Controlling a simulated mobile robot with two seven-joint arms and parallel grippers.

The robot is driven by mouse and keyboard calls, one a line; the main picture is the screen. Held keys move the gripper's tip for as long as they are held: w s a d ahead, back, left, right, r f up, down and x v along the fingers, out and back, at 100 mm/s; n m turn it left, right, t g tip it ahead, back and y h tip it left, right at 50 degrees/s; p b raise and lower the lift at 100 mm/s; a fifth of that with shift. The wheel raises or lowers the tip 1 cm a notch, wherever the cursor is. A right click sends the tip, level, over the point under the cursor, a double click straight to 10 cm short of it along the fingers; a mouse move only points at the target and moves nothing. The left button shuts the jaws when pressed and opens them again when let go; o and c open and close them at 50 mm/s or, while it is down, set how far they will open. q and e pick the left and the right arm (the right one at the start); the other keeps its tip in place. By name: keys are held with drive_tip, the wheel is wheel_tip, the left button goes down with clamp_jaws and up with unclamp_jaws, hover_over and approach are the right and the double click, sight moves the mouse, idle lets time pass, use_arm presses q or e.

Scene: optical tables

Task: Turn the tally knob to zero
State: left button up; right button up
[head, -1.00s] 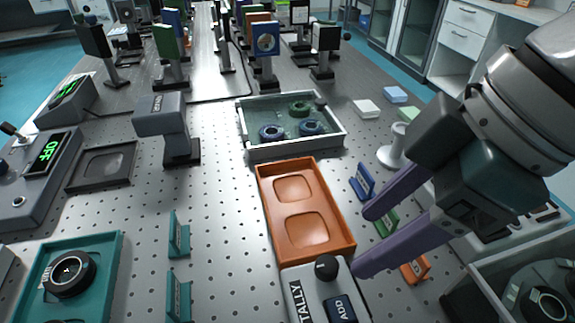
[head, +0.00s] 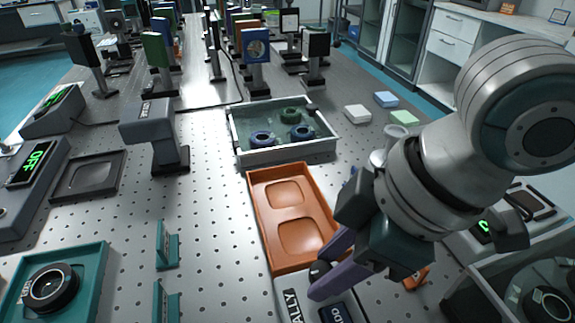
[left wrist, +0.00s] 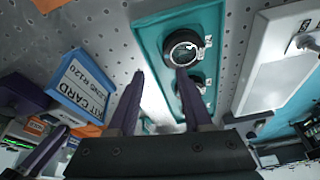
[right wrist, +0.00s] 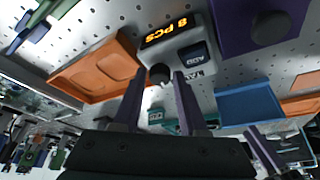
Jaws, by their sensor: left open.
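The grey tally box (head: 281,294) stands at the bottom centre of the head view, with its black knob (head: 319,270) at the upper corner and a dark ADD button (head: 336,313). In the right wrist view its display (right wrist: 171,30) reads "8 PCS" in orange, and the knob (right wrist: 160,73) shows between the fingertips. My right gripper (head: 316,276) is open, its purple fingers on either side of the knob; contact cannot be told. My left gripper (left wrist: 160,74) is open and empty, seen only in the left wrist view, with a teal tray (left wrist: 151,40) beyond its fingers.
An orange two-pocket tray (head: 258,215) adjoins the tally box on its far side. A grey-white bin with rings (head: 290,155) stands behind it. A teal tray (head: 97,262) with a black ring lies at the left, with teal upright holders (head: 165,250) between.

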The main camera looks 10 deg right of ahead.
clamp_jaws()
